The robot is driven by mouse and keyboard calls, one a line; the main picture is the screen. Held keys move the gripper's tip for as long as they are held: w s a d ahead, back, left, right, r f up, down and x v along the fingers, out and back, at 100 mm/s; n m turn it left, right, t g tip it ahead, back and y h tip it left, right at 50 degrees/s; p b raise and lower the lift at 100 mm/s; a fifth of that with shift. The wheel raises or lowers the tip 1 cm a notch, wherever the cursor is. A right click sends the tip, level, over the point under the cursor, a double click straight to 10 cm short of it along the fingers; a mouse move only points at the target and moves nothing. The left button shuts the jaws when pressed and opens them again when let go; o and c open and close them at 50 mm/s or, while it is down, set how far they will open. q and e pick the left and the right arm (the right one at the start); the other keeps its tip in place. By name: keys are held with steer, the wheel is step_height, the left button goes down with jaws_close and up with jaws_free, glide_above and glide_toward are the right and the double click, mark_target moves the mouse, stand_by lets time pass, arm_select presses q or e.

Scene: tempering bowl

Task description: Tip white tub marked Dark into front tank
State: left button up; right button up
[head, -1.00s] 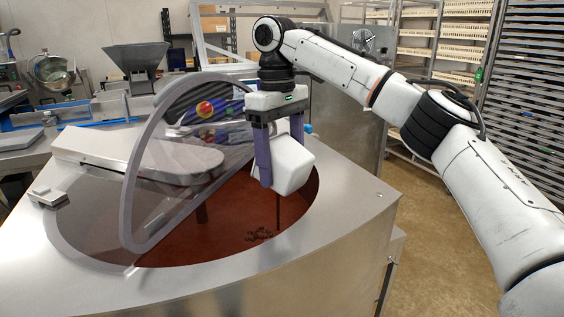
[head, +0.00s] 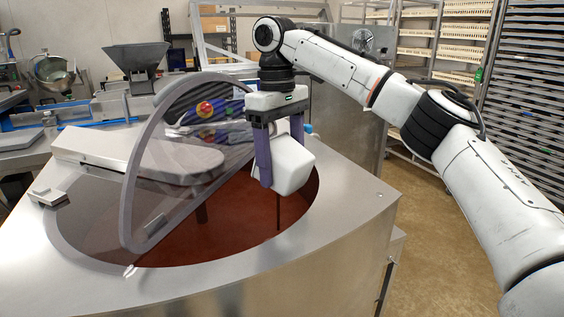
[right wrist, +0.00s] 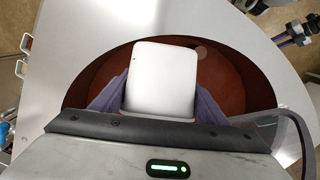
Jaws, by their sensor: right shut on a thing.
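My right gripper (head: 278,160) is shut on a white tub (head: 293,166) and holds it tilted over the round opening of the front tank (head: 330,235). In the right wrist view the tub (right wrist: 162,78) sits between the purple fingers, its base or side towards the camera; its mouth and any marking are hidden. Brown-red chocolate (head: 225,232) fills the tank below, its surface smooth. A thin dark vertical line shows below the tub; I cannot tell whether it is a stream or a tank part.
A clear guard with a grey frame (head: 132,190) stands raised over the left part of the opening, close to the tub. A flat metal cover (head: 140,160) lies behind it. Red and yellow buttons (head: 206,108) show behind. The tank's right rim is clear.

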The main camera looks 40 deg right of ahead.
steer(key=shift+w, duration=0.1)
steer(key=shift+w+g, duration=0.15)
steer(key=shift+g, duration=0.45)
steer(key=shift+a+f+g, duration=0.15)
steer(key=shift+f+g, duration=0.15)
steer(key=shift+r, duration=0.1)
stand_by(1.1)
